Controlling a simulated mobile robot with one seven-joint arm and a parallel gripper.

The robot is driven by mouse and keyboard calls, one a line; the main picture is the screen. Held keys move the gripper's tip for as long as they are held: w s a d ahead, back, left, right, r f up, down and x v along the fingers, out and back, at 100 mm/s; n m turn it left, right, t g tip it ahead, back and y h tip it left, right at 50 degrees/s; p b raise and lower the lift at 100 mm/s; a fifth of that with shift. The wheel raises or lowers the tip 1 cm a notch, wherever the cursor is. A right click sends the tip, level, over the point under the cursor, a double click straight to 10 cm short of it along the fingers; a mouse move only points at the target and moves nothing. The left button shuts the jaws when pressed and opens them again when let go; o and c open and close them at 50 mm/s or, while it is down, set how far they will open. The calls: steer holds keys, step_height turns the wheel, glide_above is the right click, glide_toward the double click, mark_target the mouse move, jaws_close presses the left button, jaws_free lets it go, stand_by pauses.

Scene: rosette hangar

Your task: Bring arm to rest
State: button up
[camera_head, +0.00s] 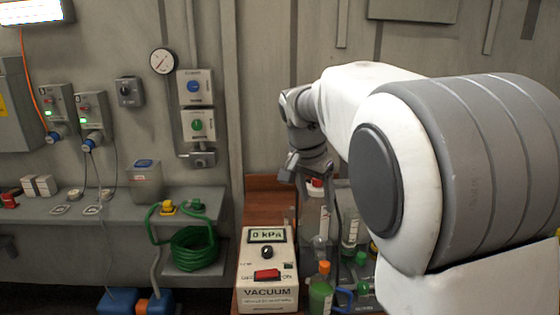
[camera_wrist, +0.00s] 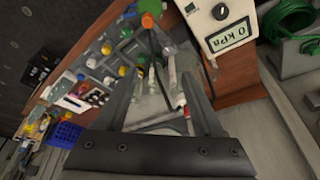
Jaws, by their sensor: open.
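My arm reaches in from the right in the head view, its white and grey links filling the right side. My gripper (camera_head: 311,184) hangs over the wooden bench, above several bottles and vessels and beyond the vacuum unit. In the wrist view my gripper (camera_wrist: 160,66) is open, its two dark fingers apart, with no object clearly held between them. Clear containers lie in view past the fingers; whether the fingers touch any is unclear.
The vacuum unit (camera_head: 267,270) reads 0 kPa on the wooden bench (camera_head: 265,205). An orange-capped green bottle (camera_head: 320,290) stands right of it. A green hose coil (camera_head: 195,248) hangs at the left shelf (camera_head: 115,205). A blue basket (camera_wrist: 66,134) shows in the wrist view.

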steer(key=s+d+f+n+t+y, duration=0.1)
steer(key=s+n, duration=0.3)
steer(key=s, duration=1)
steer(key=s+d+f+n+t+y, duration=0.1)
steer(key=s+n, duration=0.3)
steer(key=s, duration=1)
steer(key=shift+s+d+f, duration=0.15)
steer(key=shift+d+f, duration=0.1)
steer(key=shift+d, duration=0.5)
